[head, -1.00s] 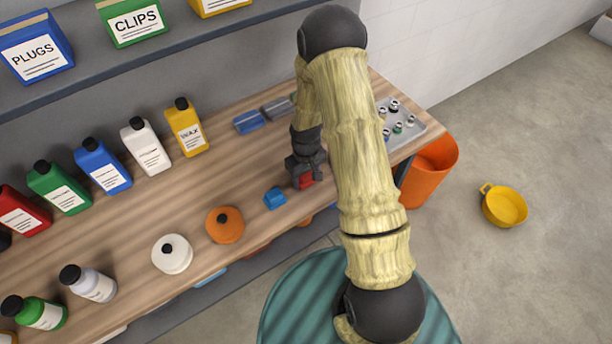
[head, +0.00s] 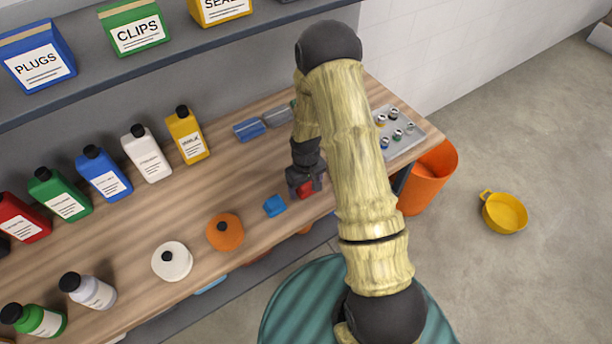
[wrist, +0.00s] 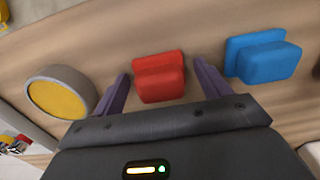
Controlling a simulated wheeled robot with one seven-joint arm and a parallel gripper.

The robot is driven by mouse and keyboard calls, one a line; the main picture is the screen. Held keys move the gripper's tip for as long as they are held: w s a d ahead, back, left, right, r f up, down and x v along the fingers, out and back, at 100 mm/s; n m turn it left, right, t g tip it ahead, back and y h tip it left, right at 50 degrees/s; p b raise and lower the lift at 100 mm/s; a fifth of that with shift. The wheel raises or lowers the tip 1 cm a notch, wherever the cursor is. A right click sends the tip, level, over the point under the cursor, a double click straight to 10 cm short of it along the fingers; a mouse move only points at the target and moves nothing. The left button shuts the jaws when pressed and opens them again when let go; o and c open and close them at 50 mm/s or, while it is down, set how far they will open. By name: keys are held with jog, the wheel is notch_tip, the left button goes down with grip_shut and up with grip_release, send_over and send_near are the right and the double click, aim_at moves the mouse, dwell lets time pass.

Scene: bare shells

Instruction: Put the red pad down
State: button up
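The red pad (head: 306,190) is on the wooden bench near its front edge, partly hidden under my gripper (head: 305,182) in the head view. In the wrist view the red pad (wrist: 159,78) lies between the two purple fingers of my gripper (wrist: 162,84). A strip of bench shows between the pad and each finger, so the gripper is open around it without visible contact. The pad appears to rest on the bench. A blue pad (head: 275,206) of similar shape lies just left of it in the head view; it also shows in the wrist view (wrist: 263,58).
An orange lid (head: 225,232) and a white lid (head: 172,261) lie farther left. Several bottles stand at the back left. A metal tray (head: 405,132) with small parts is at the right end. A round yellow-topped thing (wrist: 60,92) is beside one finger.

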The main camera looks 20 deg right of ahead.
notch_tip(320, 180, up, 12)
jog(key=b, duration=0.3)
dwell(0.3)
dwell(0.5)
jog(key=s+r+m+t, duration=0.2)
jog(key=s+r+m, duration=0.1)
jog(key=s+r, duration=0.7)
jog(key=s, duration=0.4)
jog(key=shift+m+t, duration=0.3)
jog(key=shift+r, duration=0.1)
jog(key=shift+d, duration=0.1)
jog(key=shift+s+d, duration=0.1)
jog(key=shift+s, duration=0.05)
